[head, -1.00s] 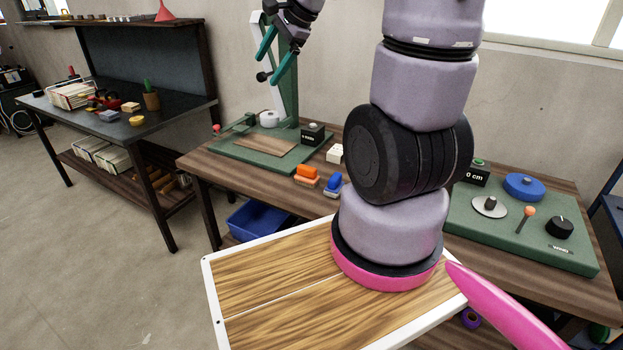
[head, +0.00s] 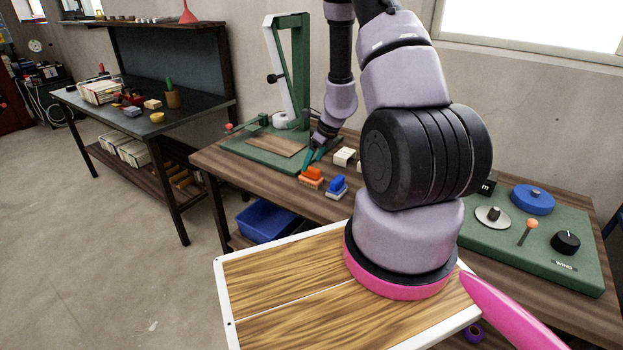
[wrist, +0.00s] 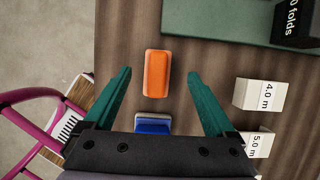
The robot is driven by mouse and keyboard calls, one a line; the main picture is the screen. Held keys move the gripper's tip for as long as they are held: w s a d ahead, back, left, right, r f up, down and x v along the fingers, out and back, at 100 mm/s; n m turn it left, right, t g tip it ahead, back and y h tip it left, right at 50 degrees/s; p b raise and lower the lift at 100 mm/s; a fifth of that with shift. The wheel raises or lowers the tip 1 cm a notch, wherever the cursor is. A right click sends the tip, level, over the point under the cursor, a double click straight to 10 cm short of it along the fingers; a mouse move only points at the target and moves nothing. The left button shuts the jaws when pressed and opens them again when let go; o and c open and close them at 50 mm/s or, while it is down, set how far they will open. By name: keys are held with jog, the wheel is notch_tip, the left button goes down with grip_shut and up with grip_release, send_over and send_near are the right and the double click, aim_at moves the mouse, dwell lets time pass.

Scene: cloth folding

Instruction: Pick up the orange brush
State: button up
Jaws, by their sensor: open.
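The orange brush (head: 312,177) lies on the wooden table near its front edge, beside a blue brush (head: 338,187). In the wrist view the orange brush (wrist: 157,74) lies just ahead of and between the fingers, apart from both. The blue brush (wrist: 153,123) is closer to the gripper's base, partly hidden by it. My gripper (wrist: 159,85) is open and empty, with teal fingers pointing down at the table. In the head view my gripper (head: 314,157) is close above and behind the orange brush.
White labelled blocks (wrist: 258,94) stand to the right of the gripper. A green mat (head: 262,151) with a frame lies behind. A blue bin (head: 266,219) sits below the table. A green control board (head: 530,240) is at right.

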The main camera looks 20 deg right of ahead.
aim_at(308, 174)
jog(key=x, duration=0.7)
jog(key=shift+s, duration=0.3)
grip_shut()
notch_tip(308, 174, up, 10)
jog(key=shift+f, duration=0.1)
dwell(0.3)
